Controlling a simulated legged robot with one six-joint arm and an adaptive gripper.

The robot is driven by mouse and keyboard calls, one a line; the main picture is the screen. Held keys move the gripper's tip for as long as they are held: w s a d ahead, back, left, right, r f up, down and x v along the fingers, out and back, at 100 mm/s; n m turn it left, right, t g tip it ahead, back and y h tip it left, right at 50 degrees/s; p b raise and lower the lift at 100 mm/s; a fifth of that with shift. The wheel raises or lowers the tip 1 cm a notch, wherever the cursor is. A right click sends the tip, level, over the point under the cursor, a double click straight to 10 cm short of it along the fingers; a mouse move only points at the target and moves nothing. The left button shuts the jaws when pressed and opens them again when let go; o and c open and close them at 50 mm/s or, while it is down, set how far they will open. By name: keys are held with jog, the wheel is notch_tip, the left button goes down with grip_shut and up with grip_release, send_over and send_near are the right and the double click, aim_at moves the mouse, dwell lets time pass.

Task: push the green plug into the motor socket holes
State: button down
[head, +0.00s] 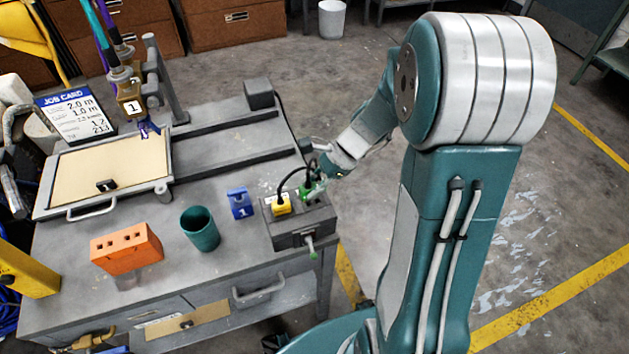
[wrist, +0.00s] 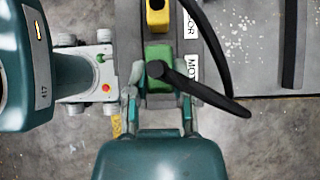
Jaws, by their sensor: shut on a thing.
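The green plug (head: 311,190) is at the right end of the grey socket box (head: 288,238) on the table. In the wrist view the green plug (wrist: 159,68) lies between the fingertips of my gripper (wrist: 159,98), which is shut on it. A black cable runs from the plug. The plug is at the socket beside a white label reading "MO…" (wrist: 193,73); the rest of the label is covered by the cable. The holes are hidden under the plug, so I cannot tell how deep it sits. My gripper (head: 325,180) reaches in from the right in the head view.
A yellow plug (head: 281,204) sits in the box beside the green one. A blue block (head: 240,203), a teal cup (head: 200,229) and an orange block (head: 126,248) stand to the left.

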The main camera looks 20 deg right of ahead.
jog(key=shift+d, duration=0.85)
jog(key=shift+a, duration=0.9)
jog(key=shift+d, duration=0.4)
jog(key=shift+d, duration=0.15)
jog(key=shift+f, duration=1.45)
dwell(1.4)
jog(key=shift+c, duration=2.1)
grip_release()
jog(key=shift+o, duration=0.3)
jog(key=shift+o, duration=1.3)
